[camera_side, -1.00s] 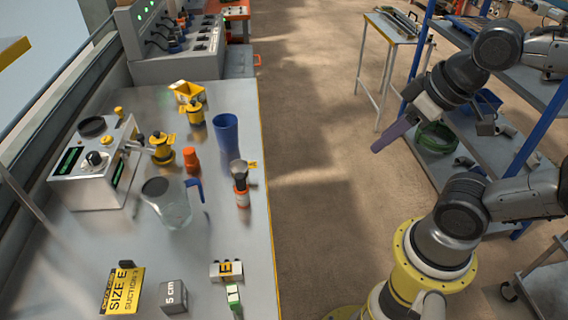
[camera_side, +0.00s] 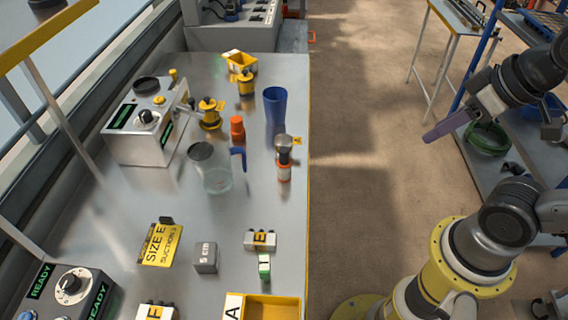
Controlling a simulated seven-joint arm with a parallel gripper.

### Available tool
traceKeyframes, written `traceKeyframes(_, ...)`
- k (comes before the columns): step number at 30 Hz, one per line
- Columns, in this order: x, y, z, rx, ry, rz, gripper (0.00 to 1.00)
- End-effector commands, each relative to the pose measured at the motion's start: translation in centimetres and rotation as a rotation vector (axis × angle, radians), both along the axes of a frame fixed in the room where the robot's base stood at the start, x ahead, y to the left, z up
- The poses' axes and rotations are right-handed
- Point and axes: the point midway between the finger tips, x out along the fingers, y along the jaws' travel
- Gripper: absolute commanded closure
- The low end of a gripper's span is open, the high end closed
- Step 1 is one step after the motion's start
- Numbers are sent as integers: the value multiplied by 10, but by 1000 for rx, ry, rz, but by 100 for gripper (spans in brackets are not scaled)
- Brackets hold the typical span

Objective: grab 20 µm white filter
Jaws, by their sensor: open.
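I cannot pick out a 20 µm white filter; no marking of that kind is readable. My gripper (camera_side: 447,126), with long purple fingers, hangs over the floor to the right of the bench (camera_side: 215,70), well apart from everything on it. It is seen edge-on, open, with nothing visible between the fingers. Small whitish pieces on the bench are a block labelled E (camera_side: 260,240) and a block labelled F (camera_side: 155,312) at the bottom edge. A small green-and-white piece (camera_side: 264,267) lies just below the E block.
Open floor separates bench and arm.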

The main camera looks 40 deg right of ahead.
Motion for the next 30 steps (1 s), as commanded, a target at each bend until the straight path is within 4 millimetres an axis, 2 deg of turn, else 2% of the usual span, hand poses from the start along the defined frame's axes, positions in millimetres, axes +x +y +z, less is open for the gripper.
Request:
traceKeyframes(12,0,0,0,0,0,0,58)
traceKeyframes(18,0,0,0,0,0,0,23)
traceKeyframes(26,0,0,0,-1,0,2,23)
traceKeyframes(30,-1,0,0,-37,4,70,23)
